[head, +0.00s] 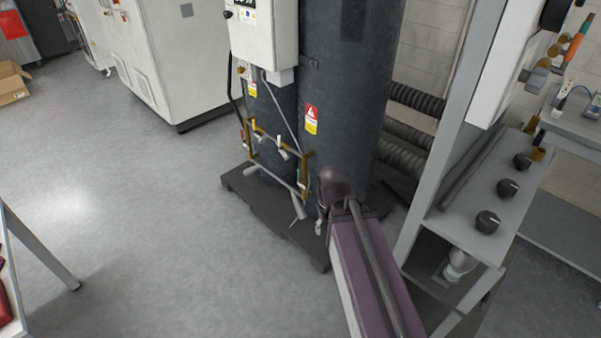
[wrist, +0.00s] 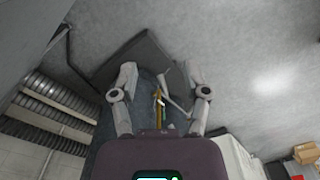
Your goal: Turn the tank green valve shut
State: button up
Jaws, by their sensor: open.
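The dark tank (head: 343,90) stands upright on a black base in the head view. Brass pipes and fittings (head: 304,175) with small pale handles run low on its front. My gripper (wrist: 159,72) is open and empty in the wrist view. A brass pipe (wrist: 158,98) with a pale lever (wrist: 174,101) beside it shows between the fingers, apart from them as far as I can see. In the head view my arm reaches the tank's lower front, and the fingers are hard to make out.
A grey frame with black knobs (head: 488,220) stands close on the right of my arm. Ribbed dark hoses (head: 408,135) lie behind the tank. A white cabinet (head: 165,60) stands at the back left. The floor (head: 130,200) left of the tank is clear.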

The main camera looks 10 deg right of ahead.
jog(key=shift+w, duration=0.1)
jog(key=m+t+h+b, duration=0.9)
jog(key=t+b, duration=0.1)
jog(key=b, duration=3)
send_near(298, 173)
jog(key=v, duration=0.2)
jog(key=shift+a+r, duration=0.1)
jog(key=shift+a, duration=0.35)
jog(key=shift+b+x, duration=2.65)
jog(key=shift+x, duration=4.2)
